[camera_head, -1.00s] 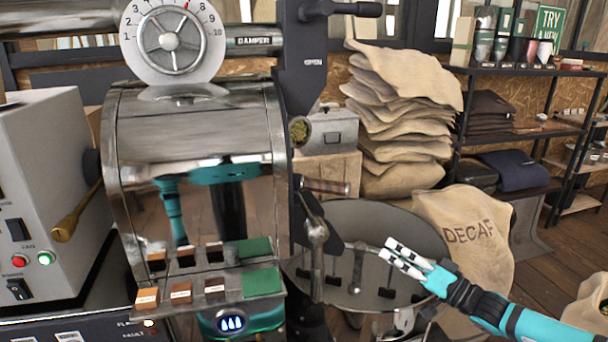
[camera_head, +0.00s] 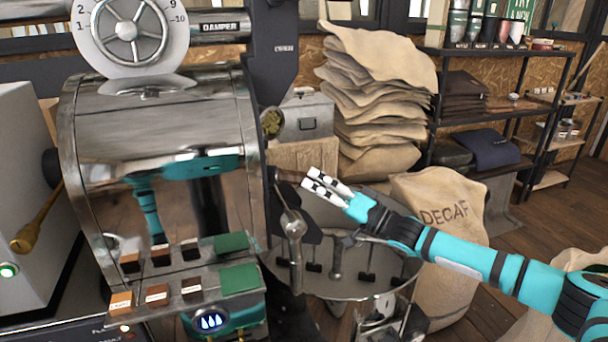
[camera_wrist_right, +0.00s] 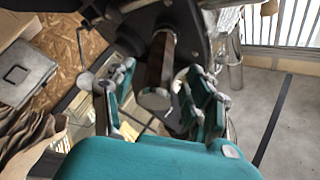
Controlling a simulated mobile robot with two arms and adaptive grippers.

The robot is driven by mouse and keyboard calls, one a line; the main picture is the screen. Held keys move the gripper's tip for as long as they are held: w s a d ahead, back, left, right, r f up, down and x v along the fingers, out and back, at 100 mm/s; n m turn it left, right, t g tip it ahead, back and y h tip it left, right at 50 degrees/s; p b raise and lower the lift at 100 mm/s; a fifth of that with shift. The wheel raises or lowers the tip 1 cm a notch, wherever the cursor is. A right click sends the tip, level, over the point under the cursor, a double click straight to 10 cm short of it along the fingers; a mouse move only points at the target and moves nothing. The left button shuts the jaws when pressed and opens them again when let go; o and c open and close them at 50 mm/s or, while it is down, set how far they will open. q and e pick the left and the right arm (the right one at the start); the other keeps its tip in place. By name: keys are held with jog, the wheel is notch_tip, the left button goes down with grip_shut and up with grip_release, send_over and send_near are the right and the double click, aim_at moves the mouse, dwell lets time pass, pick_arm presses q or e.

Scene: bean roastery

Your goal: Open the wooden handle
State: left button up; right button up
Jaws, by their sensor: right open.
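The wooden handle (camera_head: 287,176) is a short brown grip at the right side of the metal roaster drum (camera_head: 165,135). In the right wrist view the wooden handle (camera_wrist_right: 158,72) has a round metal end cap and points toward the camera. My right gripper (camera_head: 308,178) is open at the handle's outer end and partly covers it in the head view. In the wrist view the right gripper (camera_wrist_right: 158,82) has its fingers on either side of the handle, with gaps visible. My left gripper is not in view.
A round cooling tray (camera_head: 350,285) lies below my right gripper. A metal lever (camera_head: 293,225) stands beside the drum. A stack of sacks (camera_head: 380,95) and a DECAF sack (camera_head: 450,215) are to the right. A grey machine (camera_head: 25,150) stands at left.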

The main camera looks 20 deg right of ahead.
aim_at(304, 178)
jog(key=x, duration=0.2)
jog(key=shift+w+a+r, duration=0.1)
jog(key=shift+w+a, duration=0.15)
jog(key=shift+w, duration=0.05)
jog(key=shift+w+a+r, duration=0.1)
jog(key=shift+w+a, duration=0.2)
jog(key=shift+w, duration=0.05)
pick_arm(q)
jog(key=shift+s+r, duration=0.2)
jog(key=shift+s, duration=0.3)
pick_arm(e)
grip_shut()
